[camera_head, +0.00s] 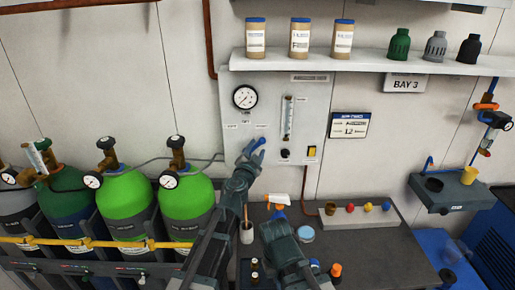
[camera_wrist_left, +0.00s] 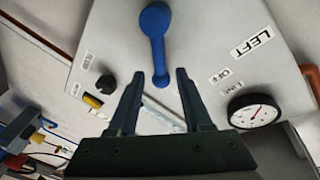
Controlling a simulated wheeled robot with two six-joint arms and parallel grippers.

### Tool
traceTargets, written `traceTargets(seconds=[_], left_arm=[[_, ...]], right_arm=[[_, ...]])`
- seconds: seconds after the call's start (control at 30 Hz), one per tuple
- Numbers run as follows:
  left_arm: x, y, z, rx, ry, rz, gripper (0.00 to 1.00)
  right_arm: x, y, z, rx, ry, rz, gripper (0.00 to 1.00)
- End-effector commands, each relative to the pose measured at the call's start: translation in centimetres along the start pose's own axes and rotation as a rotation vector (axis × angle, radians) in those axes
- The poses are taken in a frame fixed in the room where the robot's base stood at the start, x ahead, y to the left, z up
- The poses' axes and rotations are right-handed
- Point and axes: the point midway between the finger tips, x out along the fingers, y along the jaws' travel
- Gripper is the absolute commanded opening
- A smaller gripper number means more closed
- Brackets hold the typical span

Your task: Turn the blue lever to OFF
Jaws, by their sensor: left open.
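The blue lever (camera_wrist_left: 156,22) is on a pale wall panel (camera_head: 318,103), with a round head and a narrower stem. In the left wrist view its narrow end lies at the gap between the fingertips of my left gripper (camera_wrist_left: 160,76); I cannot tell whether they touch it. The gripper is open. A small OFF label (camera_wrist_left: 226,75) is right of the stem, near a larger LEFT label (camera_wrist_left: 252,41). In the head view my left gripper (camera_head: 250,154) is at the panel's lower left, beside the blue lever (camera_head: 261,142), and partly hides it. No right gripper fingers show.
A pressure gauge (camera_head: 245,97), a flow tube (camera_head: 288,118), a black knob (camera_head: 285,153) and a yellow switch (camera_head: 312,151) share the panel. Green gas cylinders (camera_head: 187,198) stand left. A shelf (camera_head: 380,62) runs above.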

Motion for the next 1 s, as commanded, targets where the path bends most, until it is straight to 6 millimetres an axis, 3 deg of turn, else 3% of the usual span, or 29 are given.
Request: traceTargets(seconds=[0.1, 0.4, 0.7, 1.0], left_arm=[[1.48, 0.00, 0.00, 0.000, 0.000, 0.000, 0.50], [1.62, 0.00, 0.00, 0.000, 0.000, 0.000, 0.50], [1.61, 0.01, 0.00, 0.000, 0.000, 0.000, 0.00], [1.60, 0.01, -0.01, 0.000, 0.000, 0.000, 0.00]], right_arm=[[0.00, 0.00, 0.00, 0.000, 0.000, 0.000, 0.00], [0.00, 0.00, 0.00, 0.000, 0.000, 0.000, 0.00], [0.00, 0.00, 0.00, 0.000, 0.000, 0.000, 0.00], [0.00, 0.00, 0.00, 0.000, 0.000, 0.000, 0.00]])
